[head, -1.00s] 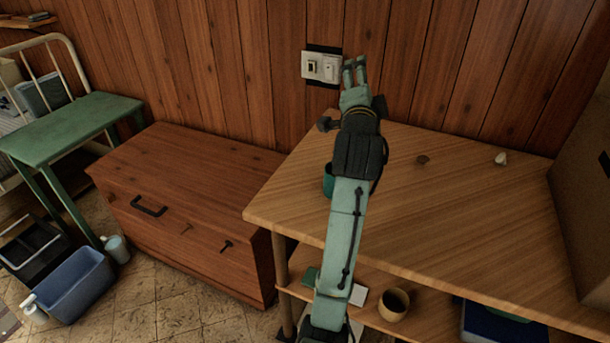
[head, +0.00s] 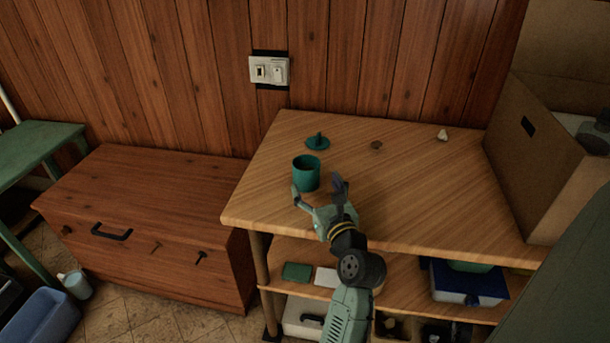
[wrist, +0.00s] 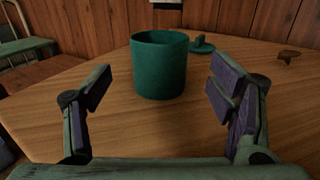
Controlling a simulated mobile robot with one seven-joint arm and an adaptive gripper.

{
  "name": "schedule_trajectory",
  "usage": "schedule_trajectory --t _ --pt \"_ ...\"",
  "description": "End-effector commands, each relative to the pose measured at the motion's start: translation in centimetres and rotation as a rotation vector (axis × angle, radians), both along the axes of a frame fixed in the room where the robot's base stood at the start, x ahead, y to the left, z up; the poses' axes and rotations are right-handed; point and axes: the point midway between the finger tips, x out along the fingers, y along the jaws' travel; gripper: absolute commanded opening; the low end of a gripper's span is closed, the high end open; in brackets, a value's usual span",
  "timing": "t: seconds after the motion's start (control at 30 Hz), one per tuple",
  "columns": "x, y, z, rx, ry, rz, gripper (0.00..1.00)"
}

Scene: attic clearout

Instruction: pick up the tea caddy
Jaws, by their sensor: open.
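The tea caddy (head: 306,174) is a teal-green open cylinder standing upright on the wooden table top, near its left side. It also shows in the wrist view (wrist: 159,68), just beyond the fingertips and roughly midway between them. Its teal lid with a knob (head: 318,142) lies on the table behind it, and the lid is partly hidden behind the caddy in the wrist view (wrist: 197,46). My gripper (head: 319,188) is open and empty, low over the table on the near side of the caddy. Its fingers are spread wider than the caddy.
A small brown object (head: 376,145) and a pale object (head: 442,135) lie at the back of the table (head: 430,190). A cardboard box (head: 530,175) stands at the right. A wooden chest (head: 150,190) is to the left. A lower shelf (head: 395,278) holds several items.

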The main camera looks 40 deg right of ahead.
Motion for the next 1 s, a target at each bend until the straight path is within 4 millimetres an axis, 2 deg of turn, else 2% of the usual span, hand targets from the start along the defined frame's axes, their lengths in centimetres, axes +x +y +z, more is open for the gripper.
schedule_trajectory --t 0.27,0.5,0.6,0.87,1.0 --pt "2.4 -0.8 0.1 -0.002 0.003 0.001 0.77" --pt "6.0 -2.1 0.1 -0.003 0.003 0.001 0.77" --pt "6.8 -2.4 0.0 -0.003 0.004 0.0 0.77" --pt "7.1 -2.5 -0.1 -0.003 0.002 -0.001 0.77" --pt "7.1 -2.5 -0.1 -0.003 0.003 -0.001 0.68"
